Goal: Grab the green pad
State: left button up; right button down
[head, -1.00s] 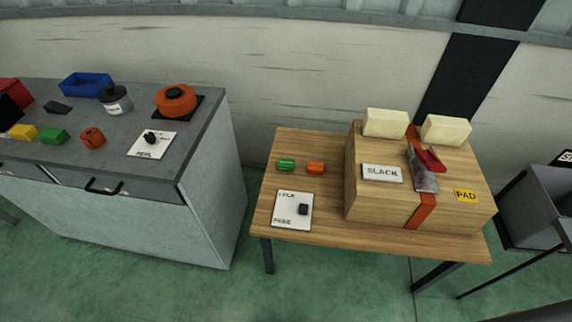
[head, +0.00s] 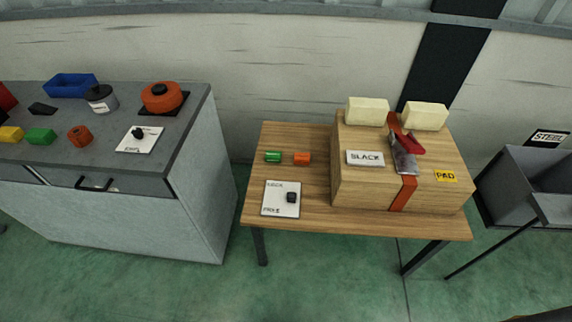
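A green block (head: 40,136), which may be the green pad, lies on the grey counter at the left, between a yellow block (head: 10,134) and an orange-brown round piece (head: 80,136). A smaller green piece (head: 273,157) lies on the wooden table, just left of an orange piece (head: 302,158). I cannot tell for sure which of the two green things is the pad. Neither of my grippers shows in the head view.
The grey counter (head: 190,130) also holds a blue tray (head: 72,85), a jar and an orange reel (head: 161,97). The wooden table (head: 310,219) bears a strapped wooden box (head: 350,185) and a white card (head: 282,199). A grey bin (head: 515,185) stands right. Green floor lies open in front.

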aim_at(271, 156)
jog(key=z, duration=0.5)
jog(key=k, duration=1.15)
jog(key=z, duration=0.9)
jog(key=i, duration=0.5)
jog(key=z, duration=0.5)
jog(key=i, duration=0.9)
jog(key=u, duration=0.95)
jog(key=i, duration=0.55)
jog(key=u, duration=0.55)
